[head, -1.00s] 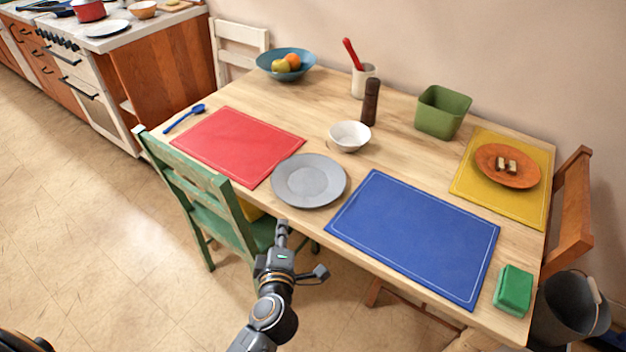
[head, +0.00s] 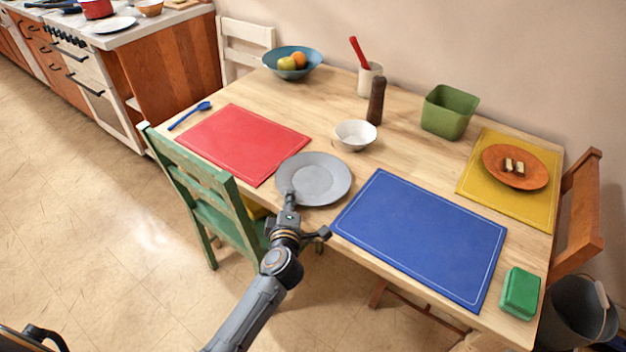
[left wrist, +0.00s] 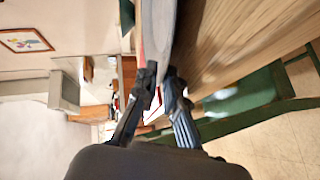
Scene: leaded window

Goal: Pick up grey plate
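The grey plate (head: 318,180) lies on the wooden table at its near edge, between the red and blue mats. My left gripper (head: 290,203) is at the plate's near-left rim, and a fingertip overlaps the rim in the head view. In the left wrist view the plate (left wrist: 158,28) shows edge-on, straight ahead of the gap between the two fingertips (left wrist: 160,74). The fingers are apart, and I see no grip on the plate. My right gripper is out of view.
The red mat (head: 243,143) lies left of the plate and the blue mat (head: 420,238) right of it. A white bowl (head: 356,134) stands just behind. A green chair (head: 205,185) stands close left of my arm. A green sponge-like block (head: 520,293) lies at the near right corner.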

